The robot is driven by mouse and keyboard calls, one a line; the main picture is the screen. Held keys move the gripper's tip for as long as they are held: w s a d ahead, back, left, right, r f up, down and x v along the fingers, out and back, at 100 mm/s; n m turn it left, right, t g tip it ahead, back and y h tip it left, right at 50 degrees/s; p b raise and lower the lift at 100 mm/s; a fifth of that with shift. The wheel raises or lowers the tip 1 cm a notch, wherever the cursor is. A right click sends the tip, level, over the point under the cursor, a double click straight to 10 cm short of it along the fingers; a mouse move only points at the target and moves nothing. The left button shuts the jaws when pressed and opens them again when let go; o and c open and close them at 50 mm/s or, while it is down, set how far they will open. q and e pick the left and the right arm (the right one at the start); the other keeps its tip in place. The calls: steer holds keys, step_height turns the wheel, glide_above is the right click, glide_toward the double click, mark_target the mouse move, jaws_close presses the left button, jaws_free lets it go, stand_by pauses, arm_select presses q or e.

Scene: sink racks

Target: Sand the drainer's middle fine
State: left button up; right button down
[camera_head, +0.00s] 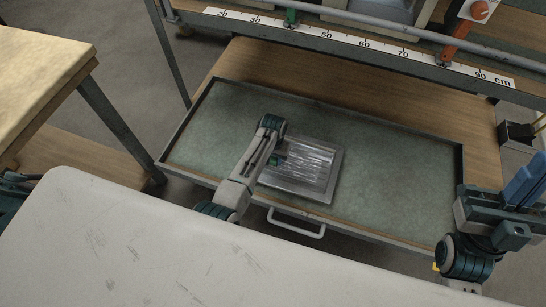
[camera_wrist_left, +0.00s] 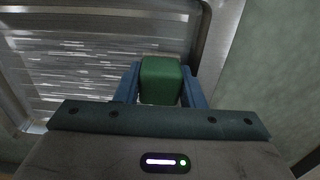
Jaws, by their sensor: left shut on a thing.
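The drainer (camera_head: 325,180) is a square metal plate with a raised rim and a streaky, shiny middle. It lies on the green-lined drawer tray, and its middle also fills the upper left of the left wrist view (camera_wrist_left: 75,65). My left gripper (camera_head: 279,158) is over the drainer's left part. In the left wrist view its blue fingers (camera_wrist_left: 160,85) are shut on a green block (camera_wrist_left: 161,79), which is over the drainer near its rim. I cannot tell if the block touches the metal. My right gripper (camera_head: 520,190) is at the right edge, away from the drainer; its opening is unclear.
The drawer tray (camera_head: 405,180) has raised dark edges and free room right of the drainer. A white handle (camera_head: 297,226) is on its front. A ruler rail (camera_head: 365,45) with green and orange clamps crosses the back. A wooden table (camera_head: 40,80) stands at left.

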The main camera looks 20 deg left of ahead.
arm_select(q)
steer(key=shift+f, duration=0.3)
steer(key=shift+d, duration=0.1)
